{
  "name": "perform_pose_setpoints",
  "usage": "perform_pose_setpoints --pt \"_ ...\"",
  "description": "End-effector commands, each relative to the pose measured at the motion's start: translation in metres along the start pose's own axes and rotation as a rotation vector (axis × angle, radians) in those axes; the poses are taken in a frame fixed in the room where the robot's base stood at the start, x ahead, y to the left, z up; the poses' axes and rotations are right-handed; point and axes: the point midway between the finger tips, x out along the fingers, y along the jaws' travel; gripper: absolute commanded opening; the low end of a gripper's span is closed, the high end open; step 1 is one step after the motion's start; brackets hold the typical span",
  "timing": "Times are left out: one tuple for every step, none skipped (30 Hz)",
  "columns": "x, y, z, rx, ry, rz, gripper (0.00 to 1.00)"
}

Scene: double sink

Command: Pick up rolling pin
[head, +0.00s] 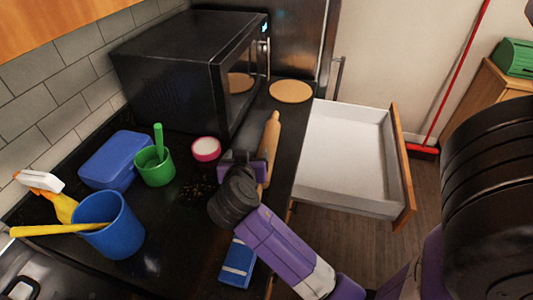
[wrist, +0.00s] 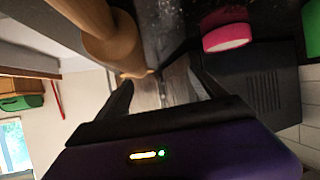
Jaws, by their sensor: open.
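The wooden rolling pin (head: 270,140) lies on the dark counter near its right edge, pointing away toward the back. My gripper (head: 243,160) is just left of the pin's near part in the head view, low over the counter, its fingers partly hidden by my wrist. In the wrist view the pin (wrist: 103,42) shows large at the upper left. My open gripper (wrist: 160,78) has nothing held between its fingers there. The pin appears beside the fingers; I cannot tell whether it touches them.
A black microwave (head: 185,75) stands behind. A pink-rimmed bowl (head: 206,150), green cup (head: 155,168), blue box (head: 113,160) and blue cup (head: 112,228) are left. A round board (head: 291,91) lies behind the pin. An open drawer (head: 345,160) juts out right.

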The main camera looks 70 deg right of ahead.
Motion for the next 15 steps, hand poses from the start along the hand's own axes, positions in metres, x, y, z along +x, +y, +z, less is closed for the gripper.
perform_pose_setpoints --pt "0.003 0.008 -0.001 0.043 -0.014 0.056 0.79" --pt "0.004 0.014 0.000 0.065 -0.022 0.087 0.79" --pt "0.004 0.021 0.002 0.090 -0.033 0.122 0.79" --pt "0.003 0.026 0.004 0.105 -0.041 0.146 0.79" --pt "0.003 0.030 0.005 0.119 -0.046 0.165 0.79" --pt "0.003 0.034 0.007 0.134 -0.053 0.185 0.79" --pt "0.003 0.037 0.008 0.141 -0.056 0.198 0.79" --pt "0.004 0.039 0.009 0.148 -0.059 0.207 0.79" --pt "0.005 0.041 0.009 0.153 -0.061 0.215 0.79" --pt "0.008 0.042 0.010 0.155 -0.062 0.218 0.79" --pt "0.011 0.043 0.010 0.155 -0.063 0.220 0.79" --pt "0.015 0.044 0.010 0.155 -0.062 0.220 0.79" --pt "0.018 0.044 0.011 0.155 -0.063 0.220 0.79" --pt "0.021 0.045 0.011 0.154 -0.063 0.220 0.79" --pt "0.025 0.045 0.011 0.154 -0.062 0.219 0.79"
